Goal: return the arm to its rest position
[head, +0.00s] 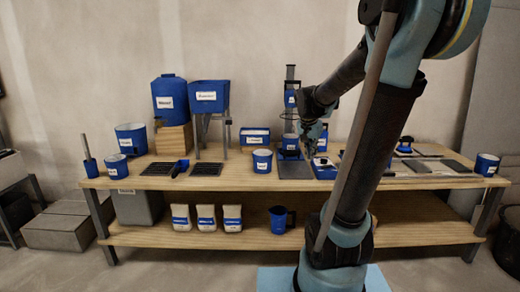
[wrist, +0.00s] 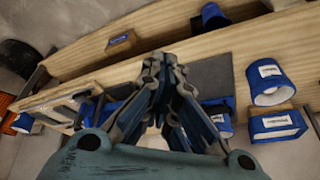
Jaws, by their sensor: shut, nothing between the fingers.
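My gripper (wrist: 166,65) is shut and empty, its fingers closed together in the wrist view. In the head view my gripper (head: 312,148) is small and dark, above the back middle of the bench's top board (head: 225,179). My arm reaches up from the lower right and bends down to the left. It hides part of the bench to the right of the gripper. I cannot tell the exact gap between the fingertips and the things below.
A blue tank (head: 169,97), a blue hopper (head: 209,96) and several labelled blue containers stand on the left. Grey tiles (head: 456,166) lie at the right. The lower shelf (head: 160,236) holds three small bags and a blue jug (head: 279,219). Air above the bench's left front is clear.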

